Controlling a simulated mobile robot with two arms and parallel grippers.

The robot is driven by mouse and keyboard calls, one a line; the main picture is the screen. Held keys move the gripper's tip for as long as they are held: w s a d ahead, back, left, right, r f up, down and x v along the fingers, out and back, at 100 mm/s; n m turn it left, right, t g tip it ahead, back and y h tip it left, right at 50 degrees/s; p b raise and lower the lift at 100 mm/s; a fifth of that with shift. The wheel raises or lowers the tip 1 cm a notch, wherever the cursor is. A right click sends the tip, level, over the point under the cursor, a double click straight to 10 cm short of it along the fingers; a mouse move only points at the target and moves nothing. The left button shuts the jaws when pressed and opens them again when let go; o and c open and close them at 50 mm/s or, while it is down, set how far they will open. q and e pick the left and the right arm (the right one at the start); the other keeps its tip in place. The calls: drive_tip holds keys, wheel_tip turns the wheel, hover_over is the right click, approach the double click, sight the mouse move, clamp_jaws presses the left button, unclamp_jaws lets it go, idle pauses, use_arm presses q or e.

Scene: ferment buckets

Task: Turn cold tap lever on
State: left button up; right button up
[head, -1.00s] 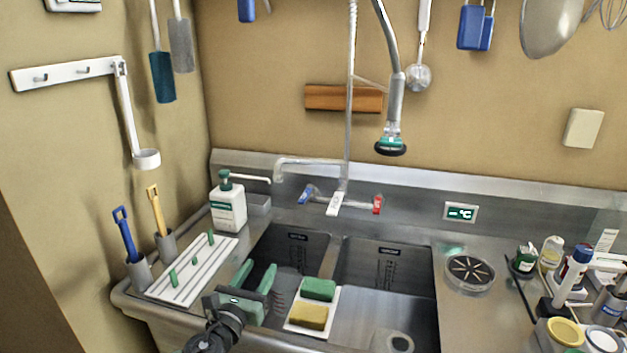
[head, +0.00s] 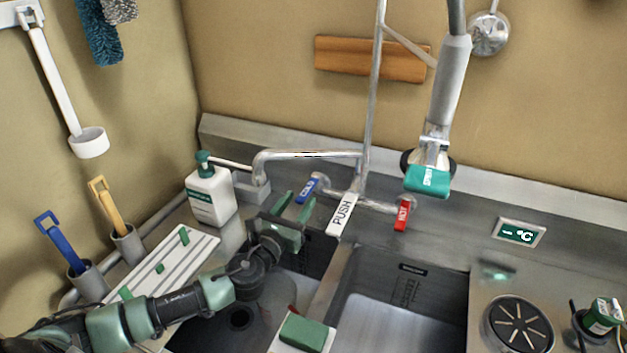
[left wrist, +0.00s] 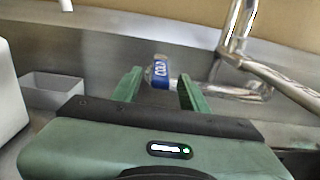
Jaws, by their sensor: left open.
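The cold tap lever (head: 307,189) is blue with white lettering and sits on the left end of the tap body. In the left wrist view the cold lever (left wrist: 159,70) lies just beyond my fingers, seen between them. My left gripper (head: 294,207) is open, with its green fingers just left of and below the lever in the head view. In the left wrist view my left gripper (left wrist: 158,88) has nothing between its fingertips; I cannot tell whether they touch the lever. My right gripper is not in view.
The red hot lever (head: 402,214) and the white PUSH lever (head: 342,214) are to the right. The steel spout (head: 310,154) runs above the cold lever. A soap bottle (head: 211,194) stands to the left. The spray head (head: 428,180) hangs at the right.

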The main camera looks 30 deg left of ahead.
sight(314, 179)
use_arm(q)
drive_tip(key=w, duration=0.3)
drive_tip(key=w+p, duration=0.1)
drive_tip(key=w, duration=0.2)
drive_tip(key=shift+w+a, duration=0.2)
drive_tip(key=shift+w, duration=0.15)
drive_tip(key=shift+r, duration=0.1)
drive_tip(key=shift+s, duration=0.1)
clamp_jaws()
idle(0.9)
